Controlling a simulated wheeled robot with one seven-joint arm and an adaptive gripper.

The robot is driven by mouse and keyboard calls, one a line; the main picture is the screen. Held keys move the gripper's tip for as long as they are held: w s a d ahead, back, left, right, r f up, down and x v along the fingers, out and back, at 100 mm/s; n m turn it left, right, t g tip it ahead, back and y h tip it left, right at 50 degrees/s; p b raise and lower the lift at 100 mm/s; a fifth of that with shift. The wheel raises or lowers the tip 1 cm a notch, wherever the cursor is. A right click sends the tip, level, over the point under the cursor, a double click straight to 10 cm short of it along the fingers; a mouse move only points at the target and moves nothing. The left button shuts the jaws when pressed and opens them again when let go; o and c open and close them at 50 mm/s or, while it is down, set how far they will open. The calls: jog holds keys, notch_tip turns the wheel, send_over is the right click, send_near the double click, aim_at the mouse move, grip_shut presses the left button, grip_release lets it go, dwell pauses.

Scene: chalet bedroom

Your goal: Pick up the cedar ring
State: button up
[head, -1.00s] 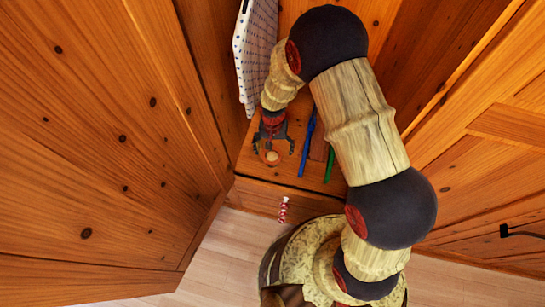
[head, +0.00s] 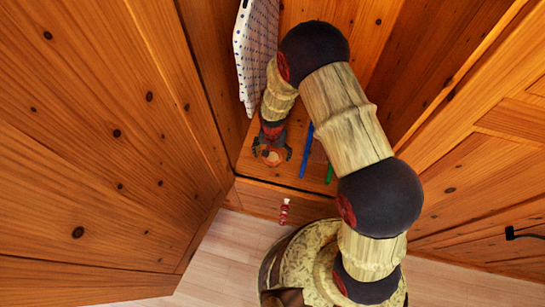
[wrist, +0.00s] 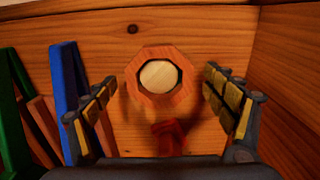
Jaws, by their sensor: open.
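The cedar ring (wrist: 178,98) is a reddish, eight-sided wooden ring in the upper middle of the wrist view. A pale round wooden piece (wrist: 158,75) shows inside its hole, with a thin dark gap; whether it is a peg cannot be told. In the head view the ring (head: 272,158) is small and partly hidden by my gripper (head: 272,152). My gripper (wrist: 159,82) is open, with one finger on each side of the ring in the wrist view. Neither finger visibly touches it.
Blue (wrist: 66,95) and green (wrist: 12,125) bars and brown pieces stand left of my gripper. A wooden wall (wrist: 290,60) rises at right. A blurred red shape (wrist: 168,137) shows below the ring. A dotted white panel (head: 256,50) stands behind in the head view.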

jog(key=c, duration=1)
jog(key=shift+r, duration=0.1)
